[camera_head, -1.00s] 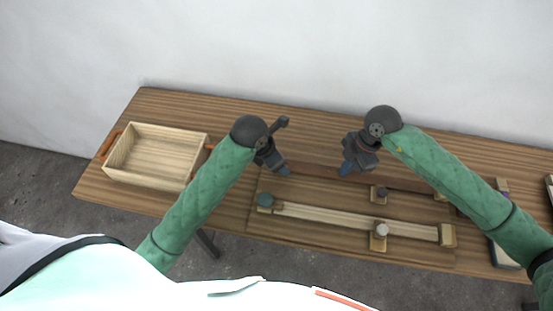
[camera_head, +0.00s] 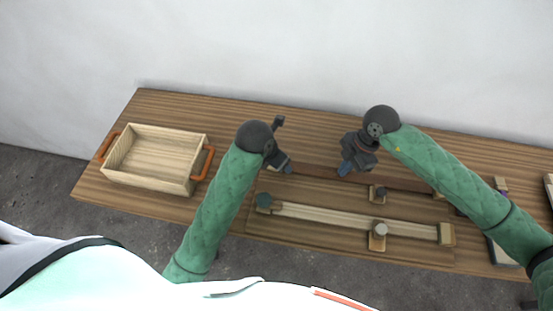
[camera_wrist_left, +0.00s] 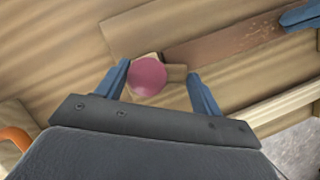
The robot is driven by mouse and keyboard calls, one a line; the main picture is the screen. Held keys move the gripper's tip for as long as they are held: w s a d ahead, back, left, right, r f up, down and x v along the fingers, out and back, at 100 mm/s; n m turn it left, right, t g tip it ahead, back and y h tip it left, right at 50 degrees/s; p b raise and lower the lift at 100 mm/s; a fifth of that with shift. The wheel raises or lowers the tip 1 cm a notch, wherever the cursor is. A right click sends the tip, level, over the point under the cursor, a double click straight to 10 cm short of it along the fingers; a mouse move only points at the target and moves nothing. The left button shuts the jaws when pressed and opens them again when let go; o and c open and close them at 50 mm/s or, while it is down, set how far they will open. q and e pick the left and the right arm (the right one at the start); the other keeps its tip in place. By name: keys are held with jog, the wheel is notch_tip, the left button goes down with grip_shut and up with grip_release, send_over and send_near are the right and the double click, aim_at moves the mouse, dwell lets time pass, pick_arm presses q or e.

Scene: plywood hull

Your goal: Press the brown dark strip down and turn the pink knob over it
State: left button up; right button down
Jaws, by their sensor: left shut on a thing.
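The brown dark strip (camera_head: 315,171) lies lengthwise along the far side of the wooden board; it also shows in the left wrist view (camera_wrist_left: 228,43). The round pink knob (camera_wrist_left: 147,77) sits on a small wooden piece at the strip's left end. In the head view my left gripper hides it.
A pale strip (camera_head: 325,216) lies nearer, with a teal knob (camera_head: 263,200) at its left end and a grey knob (camera_head: 380,230) in front. A dark knob (camera_head: 379,192) stands between the strips. A wooden tray (camera_head: 151,180) with orange handles is on the left.

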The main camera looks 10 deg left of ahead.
pick_arm(q)
jog(key=shift+d+n, duration=0.15)
jog(key=shift+n, duration=0.25)
jog(key=shift+w+n+t+y, duration=0.15)
jog(key=shift+n+t+y, duration=0.15)
jog(key=shift+n+y, duration=0.5)
jog(key=o, duration=1.1)
jog(key=shift+c, duration=0.2)
